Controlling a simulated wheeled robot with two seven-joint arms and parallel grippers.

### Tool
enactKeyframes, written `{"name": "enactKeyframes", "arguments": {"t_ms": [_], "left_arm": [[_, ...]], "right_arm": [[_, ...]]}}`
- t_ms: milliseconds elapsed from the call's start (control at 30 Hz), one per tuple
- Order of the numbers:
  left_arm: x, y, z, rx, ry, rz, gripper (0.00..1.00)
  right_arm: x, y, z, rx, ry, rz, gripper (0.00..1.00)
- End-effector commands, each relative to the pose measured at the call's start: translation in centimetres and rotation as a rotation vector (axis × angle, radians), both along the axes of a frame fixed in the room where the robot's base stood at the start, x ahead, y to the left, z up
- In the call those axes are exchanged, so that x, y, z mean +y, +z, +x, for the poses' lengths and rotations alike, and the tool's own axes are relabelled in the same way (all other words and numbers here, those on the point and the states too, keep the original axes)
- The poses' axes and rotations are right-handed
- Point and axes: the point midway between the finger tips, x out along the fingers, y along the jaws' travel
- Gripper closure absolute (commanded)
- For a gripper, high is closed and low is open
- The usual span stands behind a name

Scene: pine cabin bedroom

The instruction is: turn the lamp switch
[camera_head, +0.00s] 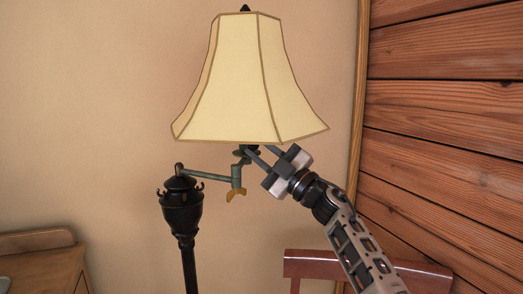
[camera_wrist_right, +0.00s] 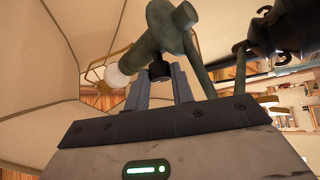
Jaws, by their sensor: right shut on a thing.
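The floor lamp has a cream paneled shade (camera_head: 238,85), a greenish swing arm (camera_head: 208,171) and a black post (camera_head: 186,255). My right gripper (camera_head: 257,149) reaches in from the lower right, with its fingertips just under the shade's bottom edge at the socket. In the right wrist view my right gripper (camera_wrist_right: 162,84) is shut on a small dark lamp switch (camera_wrist_right: 155,68) on the green socket (camera_wrist_right: 165,35). A pale bulb (camera_wrist_right: 118,74) shows beside it, inside the shade. The fingers partly hide the switch. My left gripper is not in view.
A wooden cabinet (camera_head: 45,262) stands at the lower left. A reddish-brown chair back (camera_head: 320,265) is at the lower right, behind my right arm. A plank wall (camera_head: 450,130) is at the right. A yellow-brown knob (camera_head: 236,194) hangs under the swing arm.

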Motion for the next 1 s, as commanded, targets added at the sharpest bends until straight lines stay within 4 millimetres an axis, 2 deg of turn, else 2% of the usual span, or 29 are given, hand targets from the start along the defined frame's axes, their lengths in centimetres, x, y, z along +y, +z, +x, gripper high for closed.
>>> {"name": "enactKeyframes", "arguments": {"t_ms": [200, 500, 1000], "left_arm": [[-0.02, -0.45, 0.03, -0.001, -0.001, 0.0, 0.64], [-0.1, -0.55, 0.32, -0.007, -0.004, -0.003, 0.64], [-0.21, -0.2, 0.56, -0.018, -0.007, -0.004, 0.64]], "right_arm": [[0.32, -0.41, -0.12, 0.051, 0.003, 0.155, 0.99], [0.45, -0.51, -0.15, 0.097, 0.001, 0.299, 0.99], [0.5, -0.46, -0.16, 0.113, 0.0, 0.348, 0.99]]}}
